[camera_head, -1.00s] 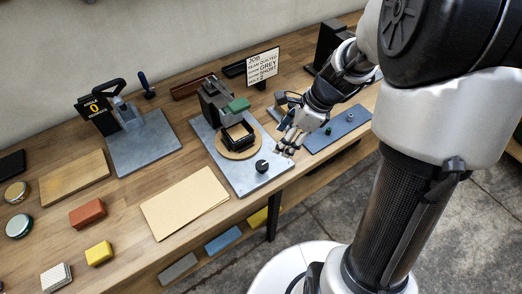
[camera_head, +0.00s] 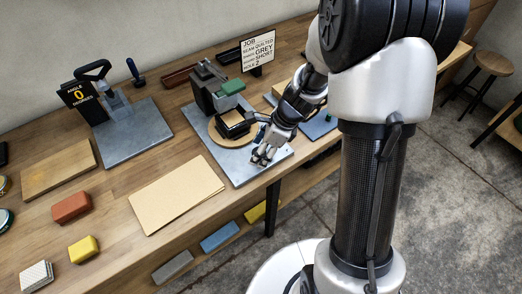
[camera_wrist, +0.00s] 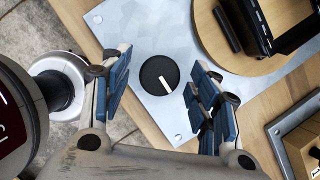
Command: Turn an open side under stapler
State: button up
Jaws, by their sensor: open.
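The stapler (camera_head: 205,92), a dark grey machine with a green part (camera_head: 232,87), stands at the back of a grey metal plate (camera_head: 228,170). In front of it a black square frame (camera_head: 232,126) sits on a round wooden disc (camera_head: 218,140). The disc (camera_wrist: 212,42) and part of the frame (camera_wrist: 258,36) show upper right in the wrist view. A black round knob (camera_wrist: 160,74) with a white pointer line lies on the plate. My gripper (camera_head: 262,156) is open above the plate's front edge. In the wrist view its blue-padded fingers (camera_wrist: 158,92) appear either side of the knob, and contact is not visible. My gripper hides the knob in the head view.
A sign (camera_head: 258,52) stands behind the stapler. A tan folder (camera_head: 176,194) lies left of the plate, with another press on its own plate (camera_head: 128,142) further left. A wooden box (camera_wrist: 300,148) is lower right in the wrist view.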

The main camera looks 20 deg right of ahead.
jog(key=c, duration=1.1)
jog(key=shift+o, duration=0.2)
jog(key=shift+n+p, duration=0.3)
jog(key=n+p, duration=0.1)
jog(key=n, duration=0.1)
jog(key=n+g+p, duration=0.1)
jog(key=shift+w+r+n+g+y+p, duration=0.1)
jog(key=shift+r+n+g+y+p, duration=0.05)
jog(key=shift+n+g+y+p, duration=0.2)
jog(key=n+g+p, duration=0.1)
jog(key=n, duration=0.1)
jog(key=n+p, duration=0.2)
jog(key=shift+w+n+g, duration=0.15)
jog(key=shift+n+g, duration=0.2)
jog(key=n+p, duration=0.1)
jog(key=n, duration=0.1)
jog(key=n+g+h+p, duration=0.1)
jog(key=n, duration=0.1)
jog(key=shift+w+a+g, duration=0.1)
jog(key=shift+g, duration=0.2)
jog(key=n, duration=0.2)
jog(key=n+g+h+p, duration=0.1)
jog(key=n, duration=0.1)
jog(key=shift+n+h, duration=0.25)
jog(key=shift+n, duration=0.05)
